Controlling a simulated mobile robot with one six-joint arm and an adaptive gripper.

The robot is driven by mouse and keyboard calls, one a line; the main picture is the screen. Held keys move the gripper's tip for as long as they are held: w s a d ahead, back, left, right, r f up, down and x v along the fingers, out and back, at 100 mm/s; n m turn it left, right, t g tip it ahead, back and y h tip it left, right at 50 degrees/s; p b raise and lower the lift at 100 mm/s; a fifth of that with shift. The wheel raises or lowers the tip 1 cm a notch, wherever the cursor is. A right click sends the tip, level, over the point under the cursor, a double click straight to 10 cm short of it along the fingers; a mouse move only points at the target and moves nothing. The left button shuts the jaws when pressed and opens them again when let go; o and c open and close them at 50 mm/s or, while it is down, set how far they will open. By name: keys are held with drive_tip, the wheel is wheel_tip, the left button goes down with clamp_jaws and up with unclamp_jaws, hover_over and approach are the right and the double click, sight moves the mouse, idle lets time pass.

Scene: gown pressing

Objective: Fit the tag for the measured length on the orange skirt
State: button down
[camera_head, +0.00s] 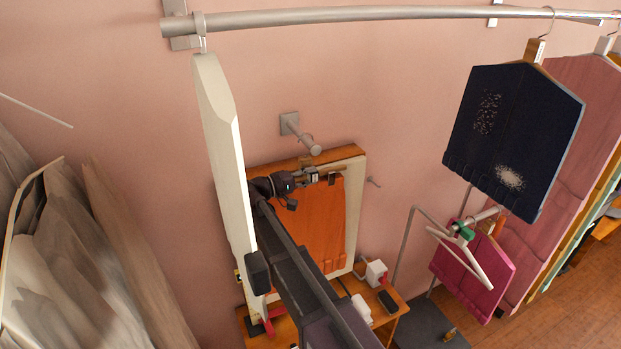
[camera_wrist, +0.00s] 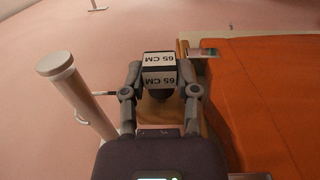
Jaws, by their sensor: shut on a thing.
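The orange skirt (camera_head: 322,235) hangs flat against a pale board in the head view. It also fills the right side of the wrist view (camera_wrist: 268,95). In the wrist view my gripper (camera_wrist: 160,80) is shut on a white tag with black bands (camera_wrist: 158,78), which reads "65 CM" on two faces. A small metal piece (camera_wrist: 202,53) at the skirt's top edge lies just right of the tag, apparently apart from it. My arm hides the skirt's lower left part.
A wall peg (camera_head: 302,136) sticks out above the board; a pale post (camera_wrist: 75,95) stands left of the gripper. A long white board (camera_head: 222,150) hangs close left of my arm. A navy skirt (camera_head: 515,135) and a magenta skirt (camera_head: 478,275) hang at right. A wooden table (camera_head: 395,305) stands below.

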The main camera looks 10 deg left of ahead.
drive_tip(key=shift+w+a, duration=0.45)
drive_tip(key=shift+w, duration=0.25)
drive_tip(key=shift+c, duration=1.4)
unclamp_jaws()
drive_tip(key=shift+s, duration=0.1)
drive_tip(key=shift+s+d, duration=0.55)
drive_tip(key=shift+s, duration=0.2)
drive_tip(key=shift+s+d, duration=0.55)
drive_tip(key=shift+s, duration=0.2)
drive_tip(key=s+d, duration=0.3)
drive_tip(key=s, duration=0.1)
wheel_tip(320, 180, down, 29)
drive_tip(key=d+g+y+b, duration=0.2)
drive_tip(key=g+y+b, duration=0.2)
drive_tip(key=b, duration=1.3)
drive_tip(key=y, duration=0.2)
drive_tip(key=shift+s+d+y, duration=0.2)
drive_tip(key=shift+d+y, duration=0.1)
drive_tip(key=shift+r, duration=0.15)
